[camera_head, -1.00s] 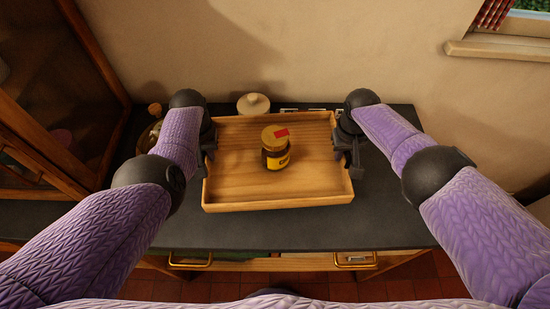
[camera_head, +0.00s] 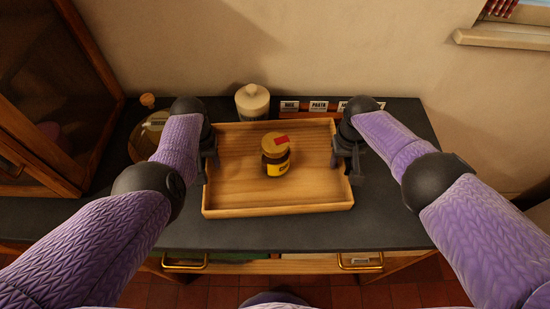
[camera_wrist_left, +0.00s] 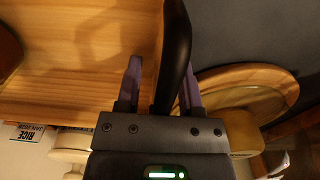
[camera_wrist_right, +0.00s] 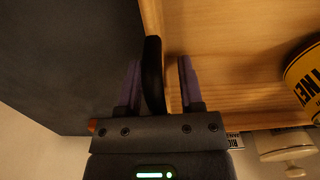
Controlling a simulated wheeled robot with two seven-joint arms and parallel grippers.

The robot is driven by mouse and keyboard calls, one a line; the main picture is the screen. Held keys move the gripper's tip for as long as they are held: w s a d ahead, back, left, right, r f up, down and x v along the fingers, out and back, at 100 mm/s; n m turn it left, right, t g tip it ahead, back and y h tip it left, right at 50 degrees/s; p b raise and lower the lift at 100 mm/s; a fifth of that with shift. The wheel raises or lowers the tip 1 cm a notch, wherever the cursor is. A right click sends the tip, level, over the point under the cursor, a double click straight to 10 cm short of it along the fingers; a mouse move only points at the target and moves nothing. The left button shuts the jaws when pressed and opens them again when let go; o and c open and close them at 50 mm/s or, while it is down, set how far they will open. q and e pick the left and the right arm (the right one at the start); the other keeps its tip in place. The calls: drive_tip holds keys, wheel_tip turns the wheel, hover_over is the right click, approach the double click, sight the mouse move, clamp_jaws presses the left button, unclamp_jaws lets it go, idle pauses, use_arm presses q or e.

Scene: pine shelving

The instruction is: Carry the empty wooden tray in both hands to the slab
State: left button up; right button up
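The wooden tray (camera_head: 280,207) is level over the dark slab-like counter (camera_head: 330,235); I cannot tell whether it touches it. It is not empty: a jar with a yellow label and tan lid (camera_head: 276,158) stands upright in it. My left gripper (camera_head: 209,165) is at the tray's left end, its fingers either side of a black handle (camera_wrist_left: 174,55). My right gripper (camera_head: 348,162) is at the right end, fingers either side of the other black handle (camera_wrist_right: 152,75). Finger contact is partly hidden, but the tray moves with both grippers.
Bare counter shows in front.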

use_arm(q)
drive_tip(key=shift+r, duration=0.1)
wheel_tip(320, 180, up, 12)
drive_tip(key=shift+f, duration=0.1)
use_arm(e)
drive_tip(key=shift+r, duration=0.1)
wheel_tip(320, 180, up, 12)
drive_tip(key=shift+f, duration=0.1)
idle(0.6)
